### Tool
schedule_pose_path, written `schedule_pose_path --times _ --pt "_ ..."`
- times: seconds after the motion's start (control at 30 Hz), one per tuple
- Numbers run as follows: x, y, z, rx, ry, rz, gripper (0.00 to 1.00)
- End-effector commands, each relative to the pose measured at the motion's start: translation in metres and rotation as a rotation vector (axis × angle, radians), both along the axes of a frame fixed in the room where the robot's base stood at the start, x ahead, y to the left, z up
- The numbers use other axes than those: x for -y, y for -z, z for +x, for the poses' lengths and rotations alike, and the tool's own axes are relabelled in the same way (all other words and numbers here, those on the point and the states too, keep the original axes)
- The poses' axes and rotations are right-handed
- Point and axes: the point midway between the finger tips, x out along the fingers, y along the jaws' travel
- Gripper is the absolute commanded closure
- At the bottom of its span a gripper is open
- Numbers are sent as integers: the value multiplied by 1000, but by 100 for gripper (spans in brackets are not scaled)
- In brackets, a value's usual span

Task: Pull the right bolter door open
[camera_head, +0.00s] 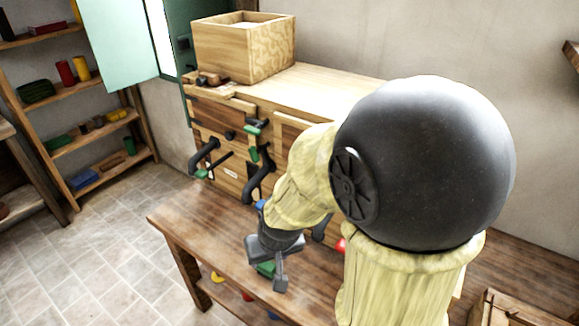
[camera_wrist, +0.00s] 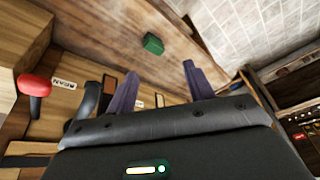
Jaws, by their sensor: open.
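The bolter is a wooden cabinet (camera_head: 225,118) standing on a brown bench. Its front carries black curved handles, one at the left (camera_head: 205,155) and one nearer the middle (camera_head: 262,178). The right part of its front (camera_head: 290,133) is partly hidden by my arm, so I cannot tell whether the right door is shut. My gripper (camera_head: 268,264) is low over the bench in front of the cabinet. In the wrist view its two fingers (camera_wrist: 160,76) are apart with nothing between them. A black handle (camera_wrist: 91,100) shows left of the fingers.
A green block (camera_wrist: 153,44) lies on the bench (camera_head: 185,225) beyond the fingers. A red knob (camera_wrist: 34,85) sits by a label reading "BRAN" (camera_wrist: 64,85). An open wooden box (camera_head: 243,50) stands on the cabinet. Shelves (camera_head: 95,130) stand at left; tiled floor (camera_head: 110,235) is clear.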

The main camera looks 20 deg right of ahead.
Motion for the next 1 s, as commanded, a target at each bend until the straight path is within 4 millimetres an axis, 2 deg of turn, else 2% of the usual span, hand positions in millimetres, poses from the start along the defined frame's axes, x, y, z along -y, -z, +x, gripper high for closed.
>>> schedule_pose_path --times 0.1,0.27,0.4,0.5,0.6,0.7,1.0 --pt "-20 1 40 136 53 44 48" --pt "-37 -6 98 358 180 62 48" --pt "-38 -15 136 544 314 19 48" --pt "-31 -21 153 667 418 -49 48" --pt "-24 -28 160 778 520 -142 48" --pt "-18 -36 158 881 620 -260 48" --pt "-17 -60 116 1078 833 -617 48"
